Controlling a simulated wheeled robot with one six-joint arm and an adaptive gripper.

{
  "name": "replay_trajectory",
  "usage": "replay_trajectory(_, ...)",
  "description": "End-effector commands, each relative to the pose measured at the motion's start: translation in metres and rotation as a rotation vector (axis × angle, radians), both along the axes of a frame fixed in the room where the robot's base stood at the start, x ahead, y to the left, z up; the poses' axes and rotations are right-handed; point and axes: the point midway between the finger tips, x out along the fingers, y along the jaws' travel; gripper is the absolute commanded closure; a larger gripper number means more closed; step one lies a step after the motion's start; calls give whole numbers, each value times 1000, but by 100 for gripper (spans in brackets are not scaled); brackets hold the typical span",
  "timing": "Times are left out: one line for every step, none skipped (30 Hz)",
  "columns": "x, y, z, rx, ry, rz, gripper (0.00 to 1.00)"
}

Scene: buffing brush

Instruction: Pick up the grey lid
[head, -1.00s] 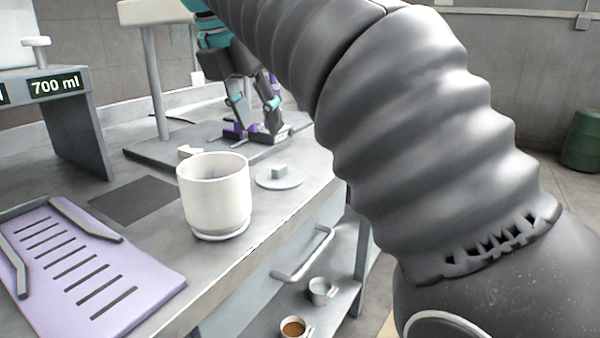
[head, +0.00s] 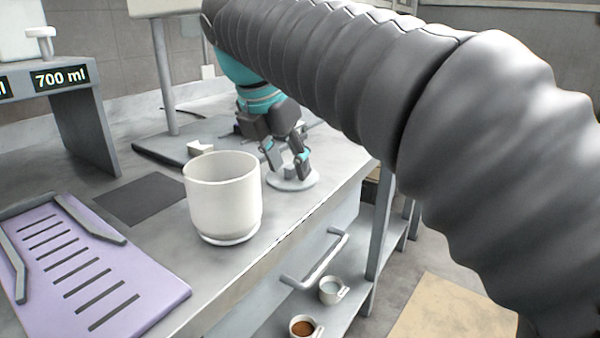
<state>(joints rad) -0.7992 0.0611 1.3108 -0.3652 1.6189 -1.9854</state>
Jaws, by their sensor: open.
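The grey lid (head: 308,182) is a flat round disc lying on the counter, to the right of the white pot. Its square knob showed in the earlier view and is now mostly hidden behind my fingers. My gripper (head: 288,172) points down over the lid, with its fingers apart around the knob area. The fingertips are close to the lid's top; I cannot tell if they touch it.
A white pot (head: 222,197) stands close to the left of the lid. A purple slotted tray (head: 150,300) lies at the front left. A dispenser marked 700 ml (head: 62,77) stands at the back left. Two cups (head: 333,290) (head: 304,327) sit on the lower shelf.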

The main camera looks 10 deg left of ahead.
Motion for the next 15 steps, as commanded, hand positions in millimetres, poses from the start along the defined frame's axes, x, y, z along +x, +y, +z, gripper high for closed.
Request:
replay_trajectory(-1,0,-2,-1,0,2,55)
replay_trajectory(-1,1,-3,0,0,2,55)
replay_trajectory(-1,1,-3,1,0,4,55)
replay_trajectory(-1,2,-3,1,0,5,55)
replay_trajectory(-1,2,-3,1,0,6,55)
replay_trajectory(-1,2,-3,2,-1,6,55)
replay_trajectory(-2,2,-3,1,-1,7,55)
replay_trajectory(-2,3,-3,1,-1,7,55)
replay_trajectory(-2,3,-3,1,0,8,60)
replay_trajectory(-2,3,-3,1,0,8,68)
replay_trajectory(-2,3,-3,1,0,8,75)
replay_trajectory(-2,3,-3,1,0,8,85)
replay_trajectory(-2,3,-3,1,0,8,93)
replay_trajectory(-2,3,-3,0,0,8,100)
replay_trajectory(-2,3,-3,0,0,7,100)
